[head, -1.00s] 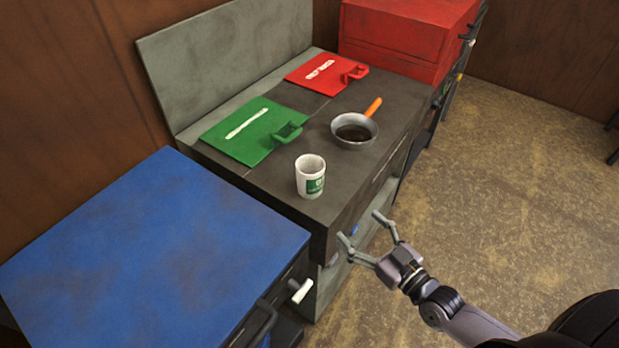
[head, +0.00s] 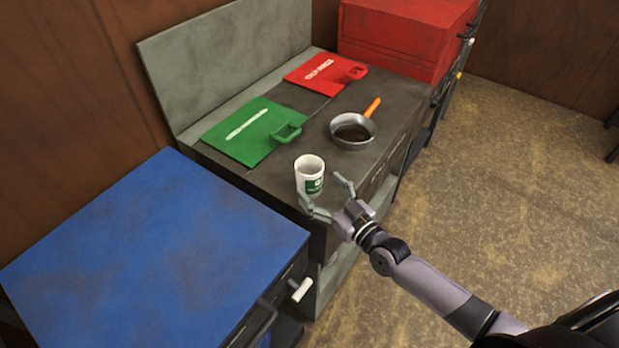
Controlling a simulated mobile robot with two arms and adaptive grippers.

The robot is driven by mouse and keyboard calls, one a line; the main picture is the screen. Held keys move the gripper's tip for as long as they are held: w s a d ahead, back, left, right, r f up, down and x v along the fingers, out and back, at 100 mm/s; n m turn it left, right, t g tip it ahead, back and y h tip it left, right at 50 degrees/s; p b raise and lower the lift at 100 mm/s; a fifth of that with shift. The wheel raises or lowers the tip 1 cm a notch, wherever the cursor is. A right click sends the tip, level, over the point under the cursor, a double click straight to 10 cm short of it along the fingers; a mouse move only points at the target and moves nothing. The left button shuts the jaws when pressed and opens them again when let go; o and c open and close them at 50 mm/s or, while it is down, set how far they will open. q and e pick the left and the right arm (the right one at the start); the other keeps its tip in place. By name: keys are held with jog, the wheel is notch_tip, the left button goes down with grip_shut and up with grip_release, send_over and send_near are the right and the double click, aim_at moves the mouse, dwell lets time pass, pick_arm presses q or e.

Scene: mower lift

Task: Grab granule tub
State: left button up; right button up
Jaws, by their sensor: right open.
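The granule tub, a white cup-shaped tub (head: 309,172) with a green label, stands upright near the front edge of the dark countertop. My right gripper (head: 326,196) is open just in front of the tub. Its left finger overlaps the tub's lower edge in the picture, and its right finger is to the right of the tub. I cannot tell whether a finger touches the tub. The gripper is empty. My left gripper is not in view.
On the dark countertop (head: 270,180) lie a green board (head: 240,130) and a red board (head: 318,75) with handles. A pan (head: 353,130) with an orange handle stands right of the tub. A blue-topped cabinet (head: 150,260) stands at left, a red chest (head: 405,35) behind.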

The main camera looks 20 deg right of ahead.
aim_at(317, 186)
jog(key=x, duration=0.4)
jog(key=shift+w+a, duration=0.25)
jog(key=shift+a, duration=0.05)
jog(key=shift+r, duration=0.1)
jog(key=shift+c, duration=0.4)
jog(key=c, duration=1.2)
